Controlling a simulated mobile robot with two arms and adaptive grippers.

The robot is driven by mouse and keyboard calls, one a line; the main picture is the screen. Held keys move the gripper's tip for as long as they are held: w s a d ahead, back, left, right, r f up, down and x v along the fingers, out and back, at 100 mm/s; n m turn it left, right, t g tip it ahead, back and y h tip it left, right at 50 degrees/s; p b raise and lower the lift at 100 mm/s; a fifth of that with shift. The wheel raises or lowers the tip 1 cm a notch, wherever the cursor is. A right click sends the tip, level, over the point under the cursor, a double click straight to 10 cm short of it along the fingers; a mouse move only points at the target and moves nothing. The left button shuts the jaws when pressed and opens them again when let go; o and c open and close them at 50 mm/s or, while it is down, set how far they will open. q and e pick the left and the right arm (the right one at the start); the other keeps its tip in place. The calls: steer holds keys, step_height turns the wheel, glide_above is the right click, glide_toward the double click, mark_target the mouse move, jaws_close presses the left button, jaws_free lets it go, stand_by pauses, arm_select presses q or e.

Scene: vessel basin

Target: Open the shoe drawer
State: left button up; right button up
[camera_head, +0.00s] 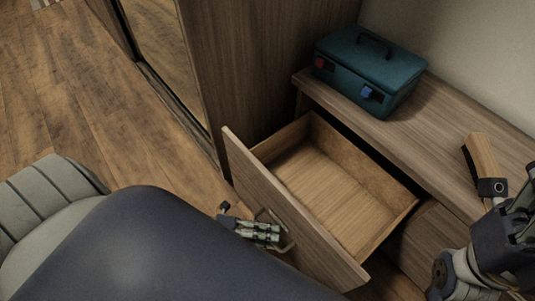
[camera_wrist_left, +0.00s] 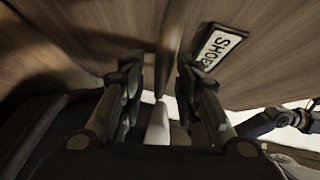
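The shoe drawer (camera_head: 335,195) is pulled well out of the wooden bench, and its inside looks empty. Its front panel (camera_head: 280,215) carries a metal bar handle (camera_head: 287,240). In the left wrist view a "SHOE" label (camera_wrist_left: 218,48) is on the panel, right of the handle (camera_wrist_left: 172,40). My left gripper (camera_head: 272,234) is at the handle. In the left wrist view its fingers (camera_wrist_left: 160,80) stand apart, with the handle bar in line with the gap, nearer the right finger. Contact is unclear. My right arm is at the lower right edge; its fingertips cannot be made out.
A teal toolbox (camera_head: 370,65) stands on the bench top (camera_head: 420,135). A tall wooden cabinet (camera_head: 250,60) with a mirrored door (camera_head: 165,50) is behind the drawer. The floor (camera_head: 75,90) at left is clear.

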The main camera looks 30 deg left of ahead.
arm_select(q)
steer(key=v, duration=1.2)
steer(key=shift+s+d, duration=0.15)
